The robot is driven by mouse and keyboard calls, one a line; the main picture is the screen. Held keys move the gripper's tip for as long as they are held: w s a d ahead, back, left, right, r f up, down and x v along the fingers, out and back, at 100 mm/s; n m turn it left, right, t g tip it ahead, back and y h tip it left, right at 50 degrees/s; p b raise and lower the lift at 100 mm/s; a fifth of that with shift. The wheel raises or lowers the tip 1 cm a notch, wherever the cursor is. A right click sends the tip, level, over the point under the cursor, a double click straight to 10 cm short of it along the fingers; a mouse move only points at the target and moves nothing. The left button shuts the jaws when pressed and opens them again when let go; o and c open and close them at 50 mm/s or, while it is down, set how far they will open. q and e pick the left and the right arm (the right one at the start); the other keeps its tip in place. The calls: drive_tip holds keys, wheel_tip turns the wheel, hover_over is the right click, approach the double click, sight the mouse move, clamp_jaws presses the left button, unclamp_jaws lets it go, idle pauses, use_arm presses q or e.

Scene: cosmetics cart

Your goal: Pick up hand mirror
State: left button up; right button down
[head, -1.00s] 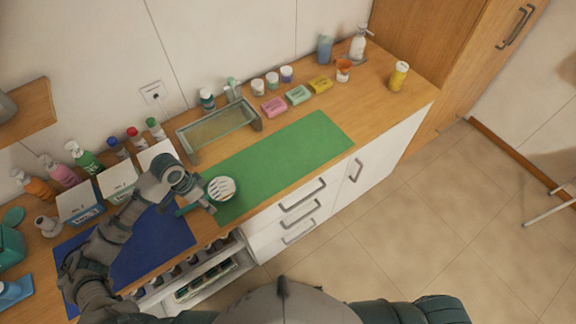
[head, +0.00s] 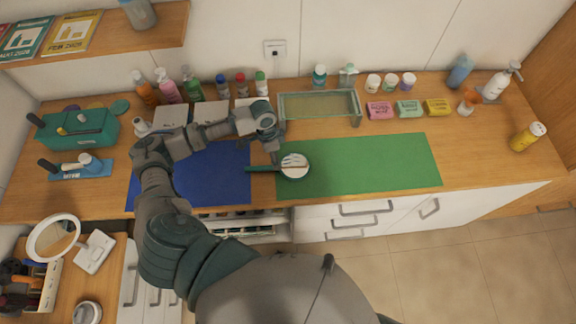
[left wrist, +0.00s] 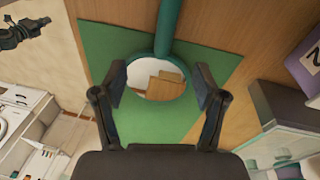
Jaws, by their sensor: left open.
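The hand mirror (head: 295,166) has a round head and a dark green handle. It lies over the left edge of the green mat (head: 390,165), its handle pointing left towards the blue mat. My left gripper (head: 275,158) is above and beside it, near where handle and head meet. In the left wrist view the mirror's round face (left wrist: 158,82) appears between the two open fingers of my left gripper (left wrist: 160,88), its handle running up the picture. The fingers hold nothing; I cannot tell their height above the mirror. My right gripper is out of view.
A blue mat (head: 225,180) lies under my left arm. A glass-sided tray (head: 320,106), soap boxes (head: 409,109) and bottles line the back of the counter. A round stand mirror (head: 52,238) stands lower left. The green mat's right part is clear.

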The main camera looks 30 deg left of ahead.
use_arm(q)
drive_tip(key=f, duration=0.3)
drive_tip(key=f+p, duration=0.1)
drive_tip(key=f, duration=0.1)
drive_tip(key=shift+s+d, duration=0.15)
drive_tip(key=shift+s, duration=0.15)
drive_tip(key=shift+d+f, duration=0.25)
drive_tip(key=shift+d, duration=0.15)
drive_tip(key=shift+d+r, duration=0.1)
drive_tip(key=c, duration=0.7)
clamp_jaws()
drive_tip(key=shift+a, duration=0.2)
